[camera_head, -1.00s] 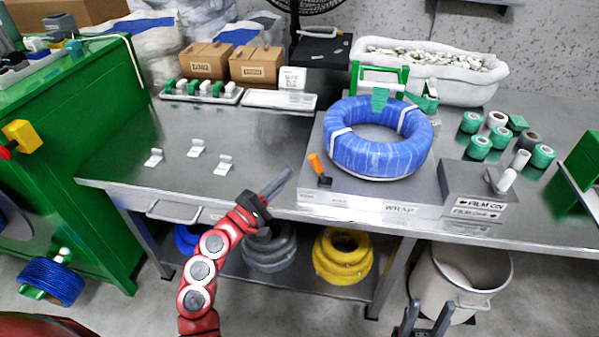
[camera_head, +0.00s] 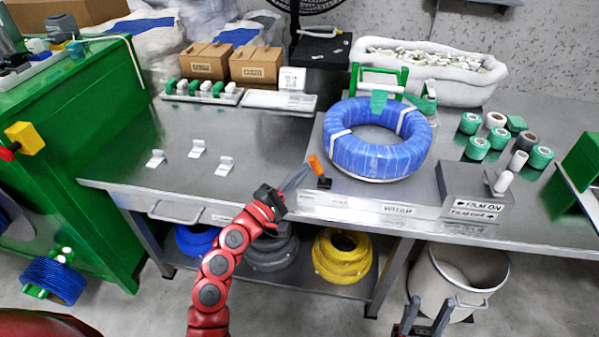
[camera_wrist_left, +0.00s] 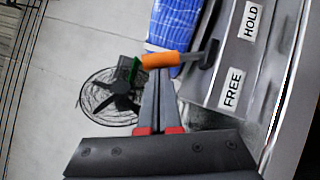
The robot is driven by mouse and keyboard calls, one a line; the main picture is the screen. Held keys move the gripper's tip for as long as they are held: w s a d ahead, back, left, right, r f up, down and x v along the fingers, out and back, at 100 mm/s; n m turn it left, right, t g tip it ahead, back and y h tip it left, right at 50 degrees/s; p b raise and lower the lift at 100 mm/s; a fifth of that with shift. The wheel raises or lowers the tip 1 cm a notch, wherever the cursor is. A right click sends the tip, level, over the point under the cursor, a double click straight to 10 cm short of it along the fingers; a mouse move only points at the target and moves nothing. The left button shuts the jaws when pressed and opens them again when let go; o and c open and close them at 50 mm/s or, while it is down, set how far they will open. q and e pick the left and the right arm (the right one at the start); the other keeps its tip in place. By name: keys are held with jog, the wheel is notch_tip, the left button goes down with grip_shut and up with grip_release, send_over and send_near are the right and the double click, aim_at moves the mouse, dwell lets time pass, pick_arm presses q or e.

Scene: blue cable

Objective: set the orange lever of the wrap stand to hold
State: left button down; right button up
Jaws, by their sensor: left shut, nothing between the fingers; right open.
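The orange lever (camera_head: 315,164) stands on the front left corner of the wrap stand (camera_head: 355,190), its tip leaning up and left from a black base. In the left wrist view the orange handle (camera_wrist_left: 162,60) crosses just beyond my left fingertips. There, FREE (camera_wrist_left: 231,90) and HOLD (camera_wrist_left: 251,20) labels sit on the stand's face, with the lever's base beside the gap between them. My left gripper (camera_head: 300,174) is shut and empty, just left of the lever. I cannot tell whether it touches. My right gripper (camera_head: 426,318) is open, low at the bottom edge.
A blue wrapped cable coil (camera_head: 376,165) lies on the stand behind the lever. A grey box (camera_head: 470,188) with FILM ON labels stands to the right. Small white clips (camera_head: 197,148) lie on the table at left. The table front left of the stand is clear.

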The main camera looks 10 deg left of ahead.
pick_arm(q)
jog(key=shift+d+r+m+p, duration=0.1)
jog(key=shift+r+m+p, duration=0.15)
jog(key=shift+m+p, duration=0.1)
jog(key=d+m+g+y+p, duration=0.1)
jog(key=m+p, duration=0.1)
jog(key=p, duration=0.2)
jog(key=d+r+m+g+y+p, duration=0.1)
jog(key=d+m+g+p, duration=0.1)
jog(key=m+p, duration=0.1)
jog(key=d+r+m+g+y+p, duration=0.1)
jog(key=d+m+p, duration=0.1)
jog(key=p, duration=0.3)
jog(key=shift+d+r, duration=0.1)
jog(key=shift+r, duration=0.1)
jog(key=shift+m+g, duration=0.25)
jog(key=shift+g, duration=0.05)
